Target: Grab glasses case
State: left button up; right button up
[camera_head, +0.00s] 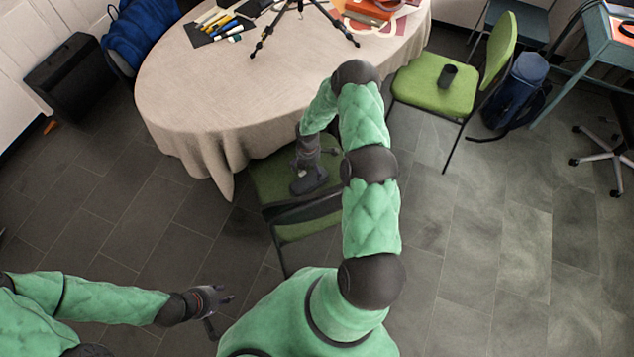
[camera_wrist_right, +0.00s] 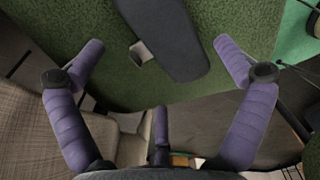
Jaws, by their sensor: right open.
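A long dark grey case with a rounded end, likely the glasses case (camera_wrist_right: 165,35), lies on the green seat of a chair (camera_wrist_right: 250,25) in the right wrist view. In the head view it is a dark shape (camera_head: 311,184) on the green chair at the table's front edge, partly covered by my gripper. My right gripper (camera_head: 307,160) is just above it. In the right wrist view its purple fingers (camera_wrist_right: 160,46) are spread wide, with the case between and beyond their tips. My left gripper (camera_head: 222,302) is open and empty, low over the floor at lower left.
The round table (camera_head: 200,95) with a pale cloth stands close beside the chair; a tripod (camera_head: 303,12) and several pens (camera_head: 232,28) are on it. The chair's backrest (camera_head: 305,208) is on the near side. Another green chair (camera_head: 430,85) stands at right.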

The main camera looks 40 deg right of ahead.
aim_at(308, 177)
notch_tip(308, 177, down, 3)
jog(key=shift+a+r+b, duration=0.1)
jog(key=shift+b, duration=0.25)
jog(key=shift+f, duration=0.55)
jog(key=f+b, duration=0.1)
jog(key=f, duration=0.1)
jog(key=f+b, duration=0.1)
jog(key=f, duration=0.2)
jog(key=shift+w+a, duration=0.1)
jog(key=shift+w, duration=0.1)
jog(key=c, duration=1)
